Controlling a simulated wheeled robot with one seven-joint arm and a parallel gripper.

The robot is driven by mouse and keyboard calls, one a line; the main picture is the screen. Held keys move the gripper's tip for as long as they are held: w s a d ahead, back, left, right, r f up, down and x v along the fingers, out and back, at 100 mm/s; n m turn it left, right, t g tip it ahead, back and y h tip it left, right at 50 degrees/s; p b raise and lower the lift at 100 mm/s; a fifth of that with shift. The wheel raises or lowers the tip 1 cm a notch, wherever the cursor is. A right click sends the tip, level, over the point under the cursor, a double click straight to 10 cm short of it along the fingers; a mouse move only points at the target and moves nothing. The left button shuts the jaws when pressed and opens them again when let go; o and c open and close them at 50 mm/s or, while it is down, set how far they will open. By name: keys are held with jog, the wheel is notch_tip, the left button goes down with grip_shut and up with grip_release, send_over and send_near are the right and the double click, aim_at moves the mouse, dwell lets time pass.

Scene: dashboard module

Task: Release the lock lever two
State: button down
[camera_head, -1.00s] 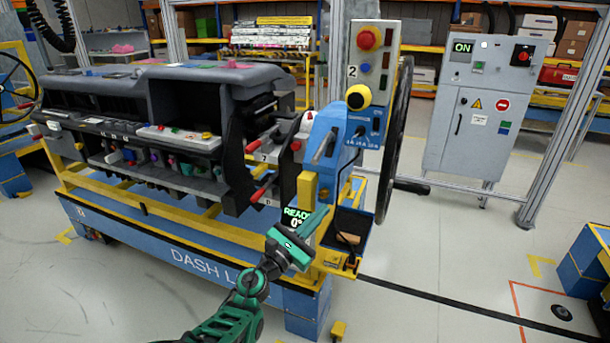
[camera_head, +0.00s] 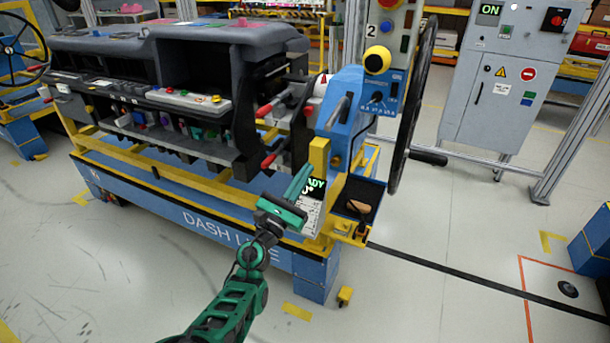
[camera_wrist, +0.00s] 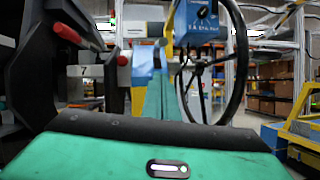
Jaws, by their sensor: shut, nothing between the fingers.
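Two red-handled levers stick out at the right end of the black dashboard: an upper lever (camera_head: 264,110) and a lower lever (camera_head: 268,161). In the wrist view, one red handle (camera_wrist: 66,32) is at upper left and another red tip (camera_wrist: 122,60) is nearer the middle. A small numbered plate (camera_wrist: 85,71) sits between them; I cannot tell which handle it marks. My gripper (camera_head: 299,181) is shut and empty, its fingers pointing up in front of the ready display (camera_head: 315,187). It is below and right of the lower lever, apart from it. Its fingers (camera_wrist: 160,97) also show in the wrist view.
A yellow post (camera_head: 319,158) rises close behind my fingers. The floor (camera_head: 430,290) at right is mostly clear.

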jog(key=w+d+r, duration=0.4)
jog(key=w+r, duration=0.2)
jog(key=shift+w+r, duration=0.2)
jog(key=shift+r, duration=0.05)
dwell(0.3)
